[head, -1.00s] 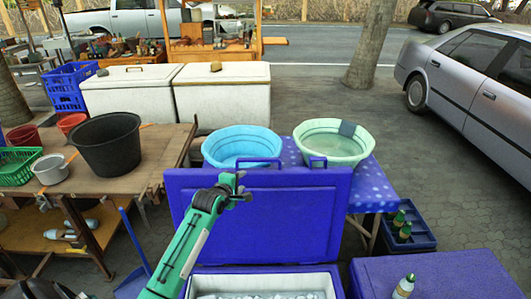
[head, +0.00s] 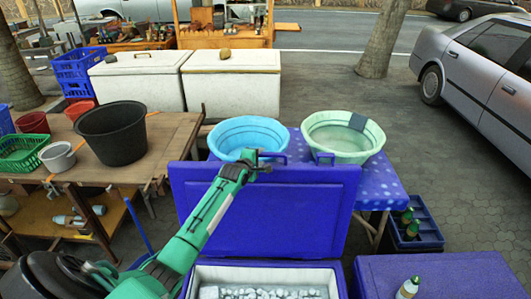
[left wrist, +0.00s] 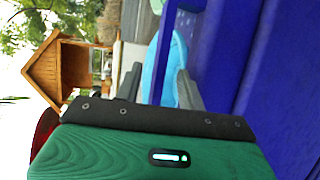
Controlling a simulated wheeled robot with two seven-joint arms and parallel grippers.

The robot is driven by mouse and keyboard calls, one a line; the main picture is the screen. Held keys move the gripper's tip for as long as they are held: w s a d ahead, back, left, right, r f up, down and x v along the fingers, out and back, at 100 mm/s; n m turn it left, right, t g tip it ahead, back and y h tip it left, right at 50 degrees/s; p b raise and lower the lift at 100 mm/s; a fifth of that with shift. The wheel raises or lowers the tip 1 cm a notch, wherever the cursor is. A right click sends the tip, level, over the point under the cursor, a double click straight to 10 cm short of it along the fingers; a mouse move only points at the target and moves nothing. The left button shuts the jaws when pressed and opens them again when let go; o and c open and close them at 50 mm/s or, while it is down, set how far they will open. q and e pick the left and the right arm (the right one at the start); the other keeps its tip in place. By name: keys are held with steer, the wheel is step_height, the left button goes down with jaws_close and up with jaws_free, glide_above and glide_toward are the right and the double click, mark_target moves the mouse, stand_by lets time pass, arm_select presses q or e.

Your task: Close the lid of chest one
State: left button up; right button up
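The blue lid (head: 290,215) of a chest stands raised, nearly upright, behind its open box. The chest (head: 270,268) has a pale inner rim and holds what looks like ice. Two small handle loops stick up at the lid's top edge. My left gripper (head: 262,163) is at that edge, by the left handle (head: 272,154). In the left wrist view my left gripper (left wrist: 162,88) has its fingers apart, with a thin blue bar (left wrist: 167,50) showing between them and the lid (left wrist: 250,60) at the right. I cannot tell whether they touch. My right gripper is not in view.
A blue basin (head: 247,135) and a green basin (head: 343,137) stand on a spotted table just behind the lid. Another blue chest (head: 445,275) with a bottle (head: 408,287) on it is at the right. A wooden table (head: 165,135) with tubs is at the left.

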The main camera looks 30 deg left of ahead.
arm_select(q)
steer(key=shift+x, duration=2.7)
steer(key=shift+c, duration=0.3)
jaws_close()
